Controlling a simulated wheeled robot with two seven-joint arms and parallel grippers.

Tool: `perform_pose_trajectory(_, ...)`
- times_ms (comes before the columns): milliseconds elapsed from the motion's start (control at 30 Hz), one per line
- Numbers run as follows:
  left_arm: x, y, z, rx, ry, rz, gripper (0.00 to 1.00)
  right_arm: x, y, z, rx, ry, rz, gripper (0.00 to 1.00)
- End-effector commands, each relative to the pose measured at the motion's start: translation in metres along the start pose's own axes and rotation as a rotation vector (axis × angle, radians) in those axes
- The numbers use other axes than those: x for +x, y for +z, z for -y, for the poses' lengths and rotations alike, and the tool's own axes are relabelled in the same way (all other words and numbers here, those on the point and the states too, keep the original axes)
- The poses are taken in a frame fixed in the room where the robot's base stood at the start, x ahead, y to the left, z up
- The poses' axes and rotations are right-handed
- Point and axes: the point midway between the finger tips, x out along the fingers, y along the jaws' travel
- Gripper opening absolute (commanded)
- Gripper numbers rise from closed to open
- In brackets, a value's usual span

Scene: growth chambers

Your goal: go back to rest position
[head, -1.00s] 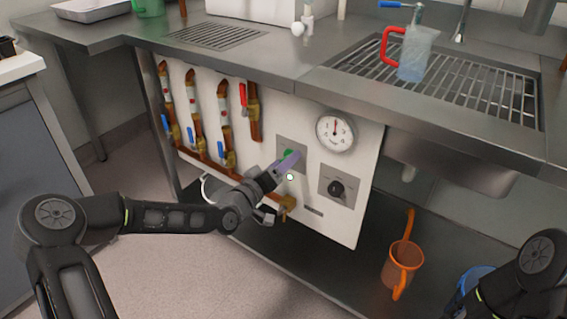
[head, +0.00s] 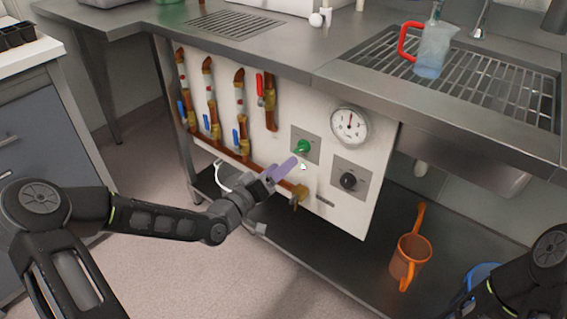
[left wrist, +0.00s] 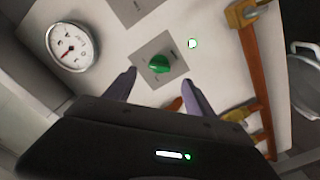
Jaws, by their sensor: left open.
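My left gripper (head: 280,174) is in front of the white control panel, just below and left of the green knob (head: 302,146) on its grey plate. In the left wrist view its two purple fingers (left wrist: 158,90) are apart with nothing between them. The green knob (left wrist: 158,63) shows beyond the fingertips there, apart from them. Part of my right arm (head: 535,270) shows at the lower right in the head view; its gripper is out of view.
The white panel (head: 345,210) carries a gauge (head: 350,125), a black knob (head: 347,181) and copper pipes with valves. A steel counter (head: 300,55) overhangs it, with a pitcher (head: 433,50) on the grating. An orange watering can (head: 408,258) stands on the shelf below. Floor is clear at lower left.

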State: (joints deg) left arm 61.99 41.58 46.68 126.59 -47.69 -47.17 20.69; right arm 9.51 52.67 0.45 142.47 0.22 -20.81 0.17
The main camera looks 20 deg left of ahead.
Motion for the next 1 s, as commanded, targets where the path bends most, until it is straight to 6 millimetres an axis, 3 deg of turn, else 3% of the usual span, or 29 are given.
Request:
perform_pose_trajectory(400, 0.000, 0.003, 0.002, 0.020, -0.006, 0.010, 0.64, 0.000, 0.000, 0.000, 0.000, 0.000, 0.000, 0.36)
perform_pose_trajectory(567, -0.010, 0.030, 0.033, 0.007, -0.120, 0.089, 0.64, 0.000, 0.000, 0.000, 0.000, 0.000, 0.000, 0.36)
perform_pose_trajectory(667, -0.028, 0.068, 0.063, -0.037, -0.226, 0.181, 0.64, 0.000, 0.000, 0.000, 0.000, 0.000, 0.000, 0.36)
perform_pose_trajectory(800, -0.067, 0.161, 0.089, -0.121, -0.376, 0.403, 0.64, 0.000, 0.000, 0.000, 0.000, 0.000, 0.000, 0.36)
perform_pose_trajectory(900, -0.107, 0.234, 0.093, -0.172, -0.473, 0.596, 0.64, 0.000, 0.000, 0.000, 0.000, 0.000, 0.000, 0.36)
perform_pose_trajectory(1000, -0.153, 0.293, 0.089, -0.201, -0.557, 0.778, 0.64, 0.000, 0.000, 0.000, 0.000, 0.000, 0.000, 0.36)
